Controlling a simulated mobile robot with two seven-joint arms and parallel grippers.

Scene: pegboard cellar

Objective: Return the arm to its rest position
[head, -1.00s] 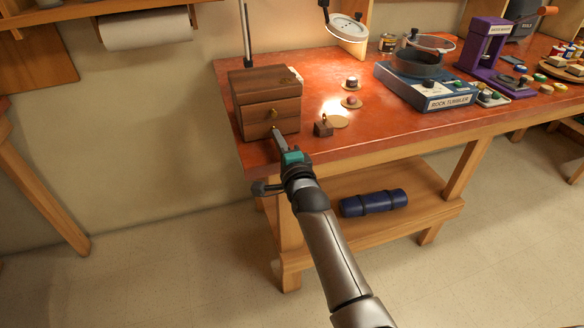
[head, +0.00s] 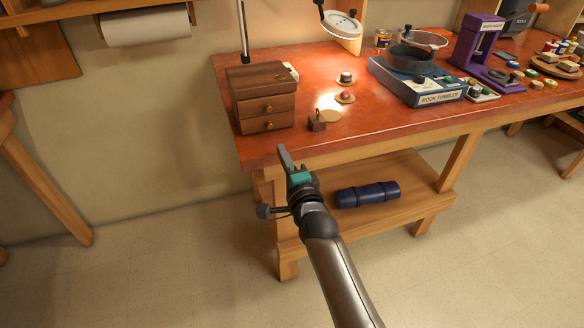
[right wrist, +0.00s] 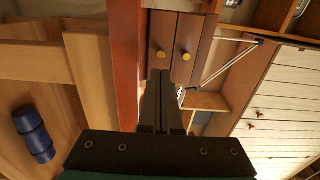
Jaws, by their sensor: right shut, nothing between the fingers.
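My right gripper (head: 284,157) is shut and empty. It is in front of the workbench's front edge, below and apart from the small wooden drawer box. In the right wrist view its fingers (right wrist: 162,85) lie together, pointing toward the box. The drawer box (head: 263,92) stands on the left end of the red bench top (head: 210,140). Its two drawers with round brass knobs look closed, and they also show in the right wrist view (right wrist: 172,30). My left gripper is in neither view.
A dark blue roll (head: 367,194) lies on the lower shelf (head: 400,211). The floor in front is clear.

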